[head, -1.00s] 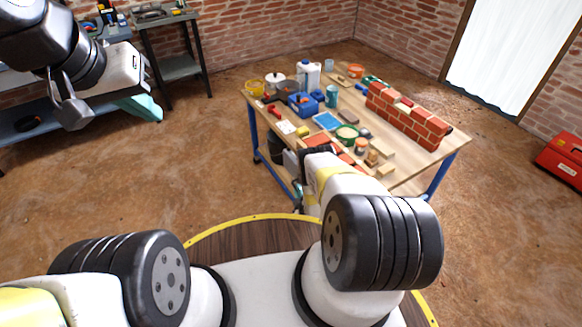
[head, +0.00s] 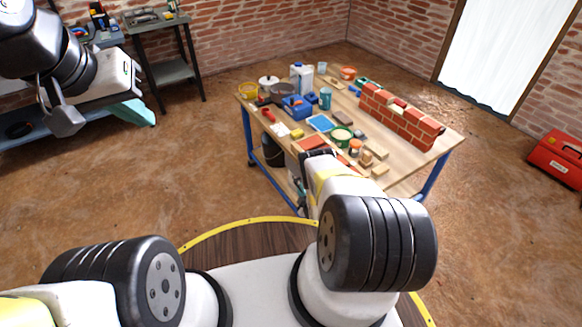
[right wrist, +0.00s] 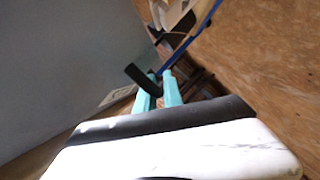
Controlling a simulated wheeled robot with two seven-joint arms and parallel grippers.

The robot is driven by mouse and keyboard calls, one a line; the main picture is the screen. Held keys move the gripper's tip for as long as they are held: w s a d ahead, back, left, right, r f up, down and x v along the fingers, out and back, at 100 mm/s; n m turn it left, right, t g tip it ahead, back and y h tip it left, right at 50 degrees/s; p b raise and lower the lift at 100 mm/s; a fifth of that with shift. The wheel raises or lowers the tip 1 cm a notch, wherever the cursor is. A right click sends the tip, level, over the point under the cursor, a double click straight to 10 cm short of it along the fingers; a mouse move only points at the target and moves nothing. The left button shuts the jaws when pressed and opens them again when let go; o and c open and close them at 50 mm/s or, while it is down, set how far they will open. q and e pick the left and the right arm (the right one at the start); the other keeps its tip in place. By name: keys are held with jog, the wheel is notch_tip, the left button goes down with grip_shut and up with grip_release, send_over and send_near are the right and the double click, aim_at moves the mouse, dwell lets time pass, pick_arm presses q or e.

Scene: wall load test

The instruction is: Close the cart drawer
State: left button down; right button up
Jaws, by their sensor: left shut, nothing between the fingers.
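A wheeled work table (head: 405,165) with a wooden top and blue legs stands right of centre in the head view; it may be the cart. I cannot clearly make out its drawer, as my right arm covers part of the near side. My right gripper (head: 300,193) is low beside that near edge, mostly hidden. In the right wrist view its teal fingers (right wrist: 159,88) point away from the camera, a small gap apart. A black bar (right wrist: 143,79) crosses at the fingers; whether it is gripped is unclear. My left gripper (head: 64,120) is shut and empty at the upper left, far from the table.
A small red brick wall (head: 400,118), tubs, a white jug (head: 302,78) and loose blocks stand on the table. A large grey surface (right wrist: 65,75) fills the left of the wrist view. A red case (head: 556,160) lies at the right. Open floor surrounds the table.

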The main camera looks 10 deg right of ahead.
jog(key=shift+o, duration=0.6)
jog(key=shift+d, duration=0.3)
jog(key=v, duration=0.7)
jog(key=shift+s, duration=0.4)
jog(key=shift+a, duration=0.15)
